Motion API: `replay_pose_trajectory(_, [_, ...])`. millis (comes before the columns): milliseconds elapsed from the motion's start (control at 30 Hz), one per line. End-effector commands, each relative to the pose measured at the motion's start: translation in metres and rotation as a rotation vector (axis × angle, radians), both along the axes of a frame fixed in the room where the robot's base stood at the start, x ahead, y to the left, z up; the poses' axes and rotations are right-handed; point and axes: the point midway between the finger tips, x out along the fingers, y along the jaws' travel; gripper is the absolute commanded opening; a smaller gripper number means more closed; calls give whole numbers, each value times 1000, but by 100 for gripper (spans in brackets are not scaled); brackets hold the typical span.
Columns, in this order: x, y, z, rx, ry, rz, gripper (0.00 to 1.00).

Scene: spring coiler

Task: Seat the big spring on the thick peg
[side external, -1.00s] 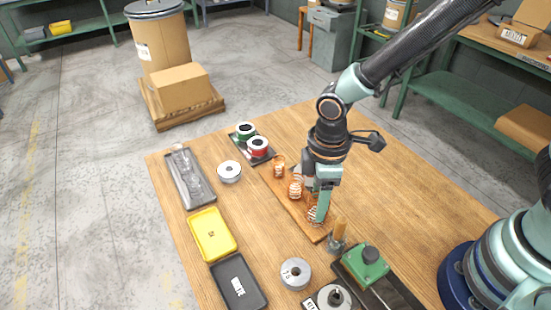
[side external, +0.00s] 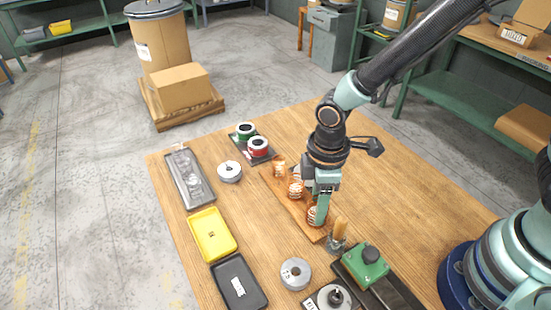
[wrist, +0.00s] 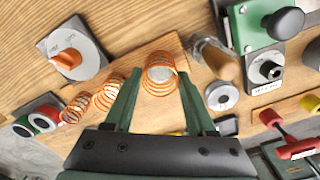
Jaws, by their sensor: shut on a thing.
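The big spring (wrist: 160,82), a copper-coloured coil, is between the fingers of my gripper (wrist: 158,98) in the wrist view. A pale round end, which looks like the top of the thick peg (wrist: 161,73), shows inside its coils. In the side view my gripper (side external: 319,214) points down over the near end of a wooden board (side external: 317,236), shut on the big spring (side external: 312,217). The spring looks upright around the peg. I cannot tell whether its bottom touches the board. Smaller copper springs (side external: 295,189) (side external: 279,168) stand farther along the board.
A green device with a black knob (side external: 365,267) is nearer the camera.

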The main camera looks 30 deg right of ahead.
Motion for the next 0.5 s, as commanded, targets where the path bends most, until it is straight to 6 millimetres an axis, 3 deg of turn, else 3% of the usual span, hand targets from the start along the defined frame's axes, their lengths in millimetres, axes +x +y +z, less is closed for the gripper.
replay_pose_trajectory(367, [0,0,0,0,0,0,25])
replay_pose_trajectory(400, [0,0,0,0,0,0,60])
replay_pose_trajectory(500, [0,0,0,0,0,0,91])
